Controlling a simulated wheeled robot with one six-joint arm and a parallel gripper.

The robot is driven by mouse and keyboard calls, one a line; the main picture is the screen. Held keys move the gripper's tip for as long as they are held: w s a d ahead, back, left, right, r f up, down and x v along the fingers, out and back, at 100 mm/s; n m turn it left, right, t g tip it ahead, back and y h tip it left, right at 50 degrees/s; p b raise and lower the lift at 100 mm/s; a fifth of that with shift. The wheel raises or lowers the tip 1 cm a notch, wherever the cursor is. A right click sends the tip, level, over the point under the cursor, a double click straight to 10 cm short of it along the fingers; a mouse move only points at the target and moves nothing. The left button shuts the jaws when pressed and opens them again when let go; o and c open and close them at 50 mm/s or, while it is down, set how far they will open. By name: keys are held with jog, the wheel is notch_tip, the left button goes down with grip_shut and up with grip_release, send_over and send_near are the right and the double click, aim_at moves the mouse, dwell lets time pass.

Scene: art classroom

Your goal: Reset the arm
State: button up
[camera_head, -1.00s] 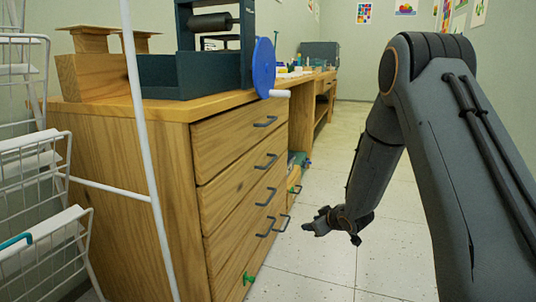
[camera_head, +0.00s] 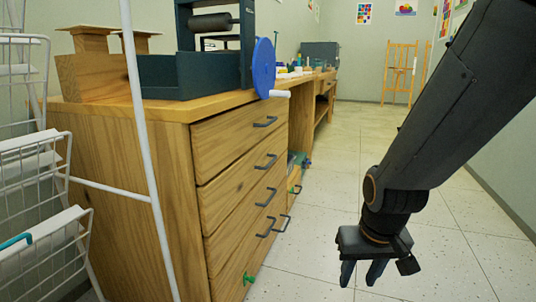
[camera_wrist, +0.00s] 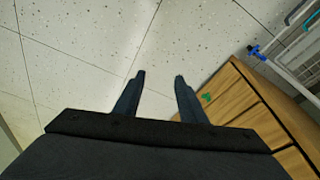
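My gripper (camera_head: 362,272) hangs over the tiled floor to the right of the wooden cabinet, its fingers pointing down. In the wrist view its two fingers (camera_wrist: 160,82) stand apart with only floor between them, so it is open and empty. My arm comes in from the upper right of the head view and slopes down to the gripper. The gripper is apart from the cabinet.
The wooden drawer cabinet (camera_head: 150,190) stands left, bearing a press with a blue wheel (camera_head: 263,68). A white wire rack (camera_head: 45,150) is at far left. An easel (camera_head: 400,72) stands far back. The floor (camera_head: 325,215) right of the cabinet is clear.

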jog(key=s+a+r+n+g+y+p, duration=0.1)
jog(key=s+a+r+n+p, duration=0.15)
jog(key=s+a+r, duration=0.6)
jog(key=s+a+r+n+g+y+p, duration=0.15)
jog(key=s+a+r+n, duration=0.3)
jog(key=s+a, duration=0.6)
jog(key=d+r+m+p, duration=0.2)
jog(key=d+r+p, duration=0.4)
jog(key=r+p, duration=0.3)
jog(key=d+r+m+h+p, duration=0.1)
jog(key=d+r+m+p, duration=0.1)
jog(key=d+r+p, duration=0.4)
jog(key=w+d+r+m+h+p, duration=0.1)
jog(key=d+r+m+p, duration=0.2)
jog(key=r+p, duration=1.1)
jog(key=d+p, duration=0.3)
jog(key=p, duration=0.6)
jog(key=shift+d+p, duration=0.35)
jog(key=shift+d, duration=0.05)
jog(key=shift+w+h, duration=0.1)
jog(key=shift+h, duration=0.15)
